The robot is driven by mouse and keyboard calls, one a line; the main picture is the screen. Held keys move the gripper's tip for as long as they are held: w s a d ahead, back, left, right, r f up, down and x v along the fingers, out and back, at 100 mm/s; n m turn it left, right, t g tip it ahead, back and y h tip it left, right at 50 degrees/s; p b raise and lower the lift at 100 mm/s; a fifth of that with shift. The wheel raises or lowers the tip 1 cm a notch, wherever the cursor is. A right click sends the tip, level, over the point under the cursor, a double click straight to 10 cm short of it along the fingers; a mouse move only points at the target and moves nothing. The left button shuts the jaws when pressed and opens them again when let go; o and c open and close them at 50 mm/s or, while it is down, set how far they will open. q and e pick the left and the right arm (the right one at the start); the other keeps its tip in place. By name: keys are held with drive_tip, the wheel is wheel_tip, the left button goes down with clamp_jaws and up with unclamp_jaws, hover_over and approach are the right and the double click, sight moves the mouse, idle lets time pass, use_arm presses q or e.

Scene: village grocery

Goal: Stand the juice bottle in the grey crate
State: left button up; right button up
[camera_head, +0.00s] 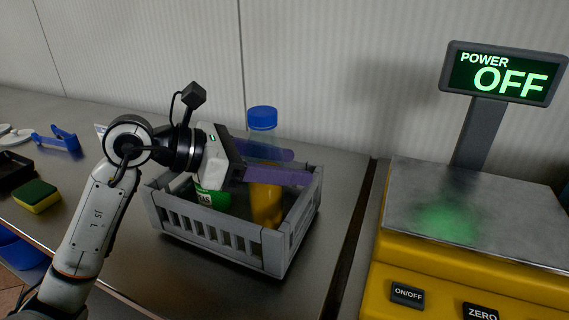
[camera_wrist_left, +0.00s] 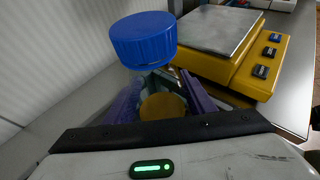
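The juice bottle (camera_head: 265,204) has a blue cap, a clear upper part and orange juice below. It stands upright inside the grey crate (camera_head: 219,237), in its right half; its base is hidden by the crate wall. My left gripper (camera_head: 282,165) reaches in from the left with one purple finger on each side of the bottle and appears shut on it. In the left wrist view the blue cap (camera_wrist_left: 143,38) is close to the camera, with the juice (camera_wrist_left: 162,106) between the fingers. My right gripper is not in view.
A green-labelled can (camera_head: 211,198) is in the crate's left part. A yellow scale (camera_head: 470,271) stands at the right, its display reading OFF. A sponge (camera_head: 37,196), black tray (camera_head: 14,174) and blue tool (camera_head: 58,138) lie at the left. The wall is behind.

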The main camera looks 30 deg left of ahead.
use_arm(q)
drive_tip(key=o, duration=0.3)
drive_tip(key=b, duration=0.2)
approach(246, 157)
drive_tip(key=x, duration=0.5)
idle(1.0)
